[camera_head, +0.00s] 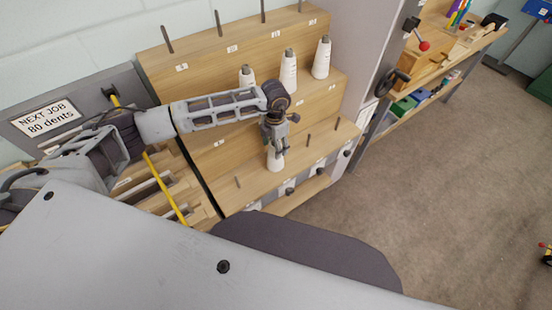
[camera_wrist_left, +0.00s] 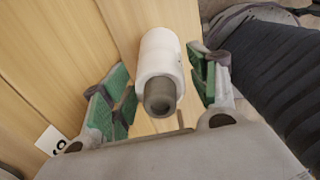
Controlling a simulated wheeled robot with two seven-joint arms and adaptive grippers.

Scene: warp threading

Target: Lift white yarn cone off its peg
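A white yarn cone (camera_head: 274,160) with a grey tip stands on the lowest step of the wooden peg rack. My left gripper (camera_head: 275,143) is directly above and around its upper part, hiding some of it. In the left wrist view, the white yarn cone (camera_wrist_left: 161,50) lies between the two green-padded fingers of the left gripper (camera_wrist_left: 160,92). The fingers are open, with a narrow gap on each side of the cone. The peg inside the cone is hidden. My right gripper is in neither view.
Three more white cones (camera_head: 289,73) stand on the middle step of the rack (camera_head: 205,70). Bare pegs (camera_head: 219,23) stick up on the top and lowest steps. A grey cabinet side and a handwheel (camera_head: 391,82) are to the right. Open floor (camera_head: 440,190) lies beyond.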

